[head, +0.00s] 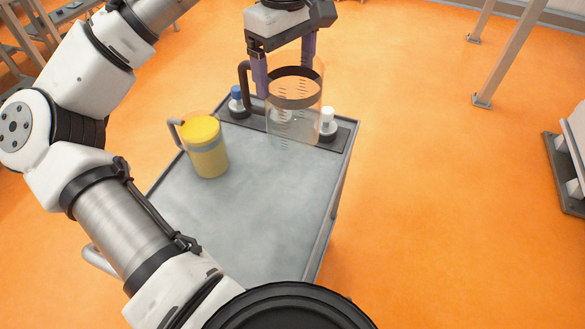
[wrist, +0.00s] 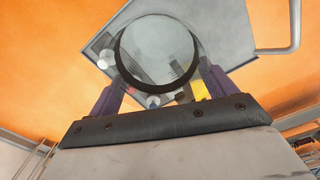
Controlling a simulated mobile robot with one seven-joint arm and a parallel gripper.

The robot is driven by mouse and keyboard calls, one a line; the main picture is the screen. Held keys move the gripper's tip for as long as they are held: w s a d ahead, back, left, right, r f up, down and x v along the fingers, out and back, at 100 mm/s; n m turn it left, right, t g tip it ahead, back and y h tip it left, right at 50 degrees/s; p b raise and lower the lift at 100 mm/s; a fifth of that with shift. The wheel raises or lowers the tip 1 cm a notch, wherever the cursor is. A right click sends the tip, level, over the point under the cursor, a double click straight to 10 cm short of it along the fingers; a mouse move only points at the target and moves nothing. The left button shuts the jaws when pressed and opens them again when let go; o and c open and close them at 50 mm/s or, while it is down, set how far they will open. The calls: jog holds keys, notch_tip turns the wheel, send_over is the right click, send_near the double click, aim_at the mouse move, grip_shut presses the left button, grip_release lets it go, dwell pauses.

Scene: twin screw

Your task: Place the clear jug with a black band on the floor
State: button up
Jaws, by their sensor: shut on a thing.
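The clear jug with a black band (head: 293,110) is upright at the far end of the grey cart in the head view, with a dark handle on its left. My gripper (head: 286,72) comes down from above with its purple fingers on either side of the jug, shut on it. In the wrist view the jug (wrist: 158,52) shows from above between the fingers of my gripper (wrist: 160,85). I cannot tell for certain whether its base touches the cart. The orange floor (head: 440,200) is open to the right of the cart.
A yellow jug (head: 207,155) stands on the grey cart (head: 255,205). Small bottles with a blue cap (head: 237,100) and a white cap (head: 328,122) stand in a dark strip at the cart's far end. A metal post (head: 510,55) and a pale stack (head: 575,150) stand farther right.

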notch_tip(320, 180, down, 20)
jog(key=p, duration=0.2)
jog(key=shift+r+p, duration=0.2)
jog(key=shift+p, duration=0.2)
jog(key=shift+f, duration=0.2)
jog(key=o, duration=1.2)
jog(key=shift+o, duration=0.2)
jog(key=shift+f+b, duration=0.1)
jog(key=shift+b, duration=0.4)
